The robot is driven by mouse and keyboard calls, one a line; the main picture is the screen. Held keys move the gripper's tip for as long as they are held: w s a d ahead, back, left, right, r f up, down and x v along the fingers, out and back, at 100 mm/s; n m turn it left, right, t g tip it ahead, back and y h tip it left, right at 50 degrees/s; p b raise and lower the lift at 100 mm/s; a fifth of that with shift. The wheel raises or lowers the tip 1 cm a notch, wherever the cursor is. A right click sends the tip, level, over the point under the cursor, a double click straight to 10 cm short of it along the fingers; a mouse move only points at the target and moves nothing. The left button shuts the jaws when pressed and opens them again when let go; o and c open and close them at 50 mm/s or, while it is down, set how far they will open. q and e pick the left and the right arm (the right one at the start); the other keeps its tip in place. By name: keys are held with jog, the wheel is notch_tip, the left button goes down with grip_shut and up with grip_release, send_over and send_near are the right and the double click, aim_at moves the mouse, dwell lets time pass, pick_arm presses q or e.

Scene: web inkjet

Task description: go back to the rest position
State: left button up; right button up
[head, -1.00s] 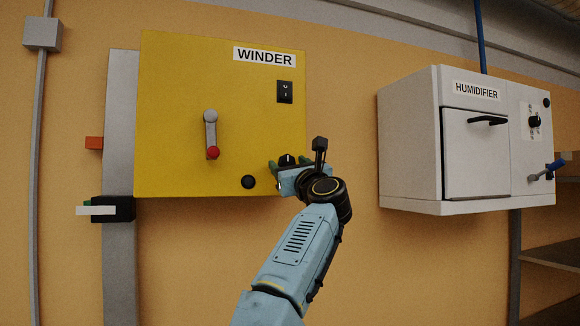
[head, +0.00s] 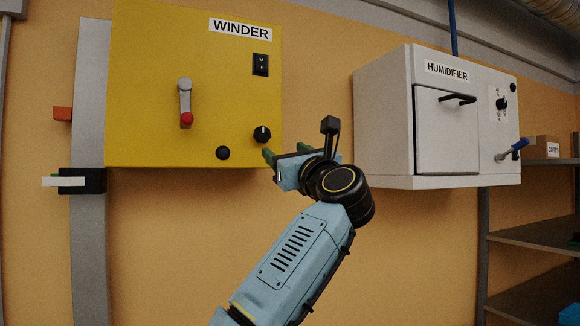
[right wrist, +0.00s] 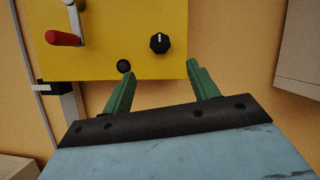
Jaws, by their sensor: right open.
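My right gripper (head: 284,155) is in front of the yellow winder box (head: 150,85), just below and right of its black knob (head: 262,134). In the right wrist view its two green fingers (right wrist: 160,88) are spread apart with nothing between them. The winder knob (right wrist: 160,43) shows beyond the fingertips, apart from them. The winder's lever with a red ball (head: 186,105) hangs down. My left gripper is in neither view.
A white humidifier (head: 390,120) with a blue-handled lever (head: 517,145) hangs on the wall to the right. Shelves (head: 540,235) with a cardboard box (head: 545,148) stand at the far right. The wall below the winder (head: 180,240) is clear.

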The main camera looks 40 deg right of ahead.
jog(key=shift+s+a+f, duration=0.15)
jog(key=shift+s, duration=0.35)
